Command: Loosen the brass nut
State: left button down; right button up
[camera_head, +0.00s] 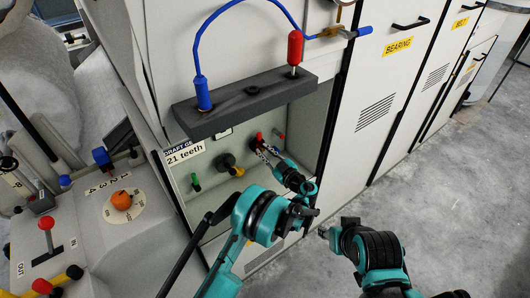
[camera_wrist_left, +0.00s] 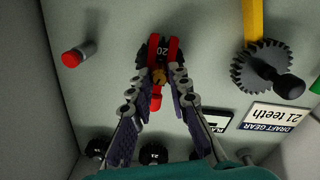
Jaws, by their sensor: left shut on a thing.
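The brass nut (camera_wrist_left: 159,76) shows in the left wrist view between my left fingertips, in front of a dark toothed gear (camera_wrist_left: 141,56) marked 20. Red bars stand on both sides of the nut and a red tip is below it. My left gripper (camera_wrist_left: 157,82) is shut on the nut; in the head view the gripper (camera_head: 264,150) reaches into the open cabinet recess, where its fingers hide the nut. My right gripper (camera_head: 323,232) hangs outside, in front of the cabinet and away from the nut; its fingers are too small to judge.
A second gear (camera_wrist_left: 262,68) with a black knob sits beside the nut, near a "21 teeth" label (camera_head: 187,151). A red-tipped peg (camera_wrist_left: 78,54) is on the other side. A dark shelf (camera_head: 245,103) with blue and red handles overhangs the recess. Floor at right is clear.

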pick_arm(q)
jog(key=shift+f, duration=0.1)
dwell(0.4)
jog(key=c, duration=1.4)
grip_release()
jog(key=shift+c, duration=0.2)
jog(key=shift+d, duration=0.1)
jog(key=v, duration=0.7)
jog(key=shift+s, duration=0.2)
jog(key=shift+d, duration=0.15)
